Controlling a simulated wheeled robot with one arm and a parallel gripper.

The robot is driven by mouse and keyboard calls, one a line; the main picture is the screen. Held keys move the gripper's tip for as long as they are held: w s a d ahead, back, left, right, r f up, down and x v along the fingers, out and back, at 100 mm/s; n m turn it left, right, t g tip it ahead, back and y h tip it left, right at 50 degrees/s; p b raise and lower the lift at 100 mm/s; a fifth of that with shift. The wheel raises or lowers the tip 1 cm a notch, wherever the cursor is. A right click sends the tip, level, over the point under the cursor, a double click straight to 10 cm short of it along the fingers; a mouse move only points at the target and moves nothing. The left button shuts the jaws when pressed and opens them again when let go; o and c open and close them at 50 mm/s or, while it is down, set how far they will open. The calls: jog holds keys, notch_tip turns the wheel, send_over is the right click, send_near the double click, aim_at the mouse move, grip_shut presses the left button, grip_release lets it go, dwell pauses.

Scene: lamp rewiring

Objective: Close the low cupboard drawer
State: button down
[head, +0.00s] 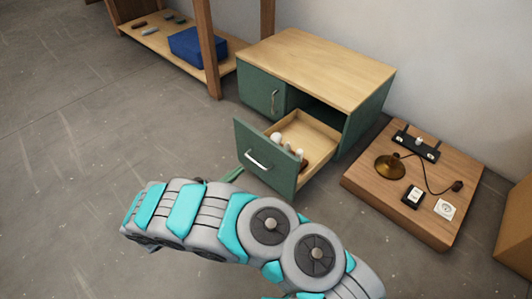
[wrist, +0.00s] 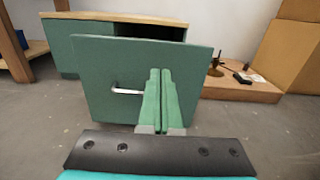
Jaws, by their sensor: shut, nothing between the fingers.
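The low cupboard (head: 315,65) is green with a pale wooden top and stands against the wall. Its drawer (head: 265,155) is pulled out, with a green front and a metal bar handle (head: 257,160). Light bulbs and other small items lie inside the drawer. In the wrist view the drawer front (wrist: 100,75) faces me, with its handle (wrist: 127,91) left of my fingers. My gripper (wrist: 160,75) is shut and empty, in front of the drawer front. I cannot tell whether the fingertips touch it. In the head view my arm mostly hides the gripper.
A wooden board (head: 420,185) with a lamp base, cord, switch and socket lies on the floor right of the cupboard. A wooden shelf (head: 150,38) with a blue box (head: 198,47) stands at the left. A cardboard-coloured box (head: 516,232) is at the right edge. Floor at left is clear.

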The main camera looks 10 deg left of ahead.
aim_at(271, 146)
jog(key=x, duration=1.3)
jog(key=shift+w+d, duration=0.2)
